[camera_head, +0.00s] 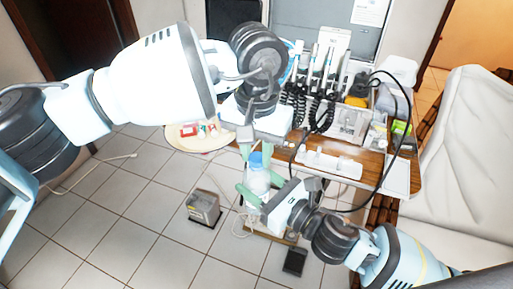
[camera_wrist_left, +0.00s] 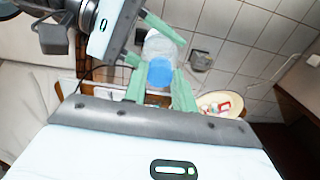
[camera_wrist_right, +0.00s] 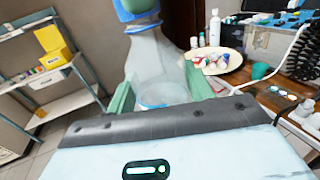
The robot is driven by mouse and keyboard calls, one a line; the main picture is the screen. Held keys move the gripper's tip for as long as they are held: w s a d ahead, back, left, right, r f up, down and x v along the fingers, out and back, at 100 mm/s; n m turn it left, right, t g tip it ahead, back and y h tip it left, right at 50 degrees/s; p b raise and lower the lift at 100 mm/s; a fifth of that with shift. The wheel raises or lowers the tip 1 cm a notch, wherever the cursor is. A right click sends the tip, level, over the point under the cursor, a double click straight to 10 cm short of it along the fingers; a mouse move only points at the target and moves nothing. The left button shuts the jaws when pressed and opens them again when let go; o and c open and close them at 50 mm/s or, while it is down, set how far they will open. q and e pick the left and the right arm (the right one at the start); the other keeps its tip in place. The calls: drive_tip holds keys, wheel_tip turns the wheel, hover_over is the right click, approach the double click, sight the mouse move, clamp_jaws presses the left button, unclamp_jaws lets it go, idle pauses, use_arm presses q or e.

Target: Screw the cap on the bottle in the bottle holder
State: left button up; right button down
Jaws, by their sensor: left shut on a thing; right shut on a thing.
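A clear bottle (camera_head: 258,182) is held between the green fingers of my right gripper (camera_head: 260,191), roughly upright, in front of the cart. It fills the middle of the right wrist view (camera_wrist_right: 158,68), tapering upward. A blue cap (camera_head: 255,159) is at the bottle's top and shows in the left wrist view (camera_wrist_left: 160,72). My left gripper (camera_wrist_left: 160,88) is shut on the cap from above; its green fingertips also show at the bottle's neck in the right wrist view (camera_wrist_right: 132,8). I cannot tell how far the cap is seated. I cannot make out a bottle holder.
The cart (camera_head: 380,172) behind carries handpieces on black coiled cords and trays. A round cream tray (camera_head: 190,143) with small items sits at its left. A grey box (camera_head: 203,208) stands on the tiled floor. A white chair (camera_head: 465,150) is at the right. The left floor is mostly clear.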

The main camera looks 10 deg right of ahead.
use_arm(q)
drive_tip(key=m, duration=0.6)
drive_tip(key=o, duration=0.9)
drive_tip(key=shift+o, duration=0.2)
drive_tip(key=shift+r, duration=2.25)
drive_tip(key=shift+c, duration=0.4)
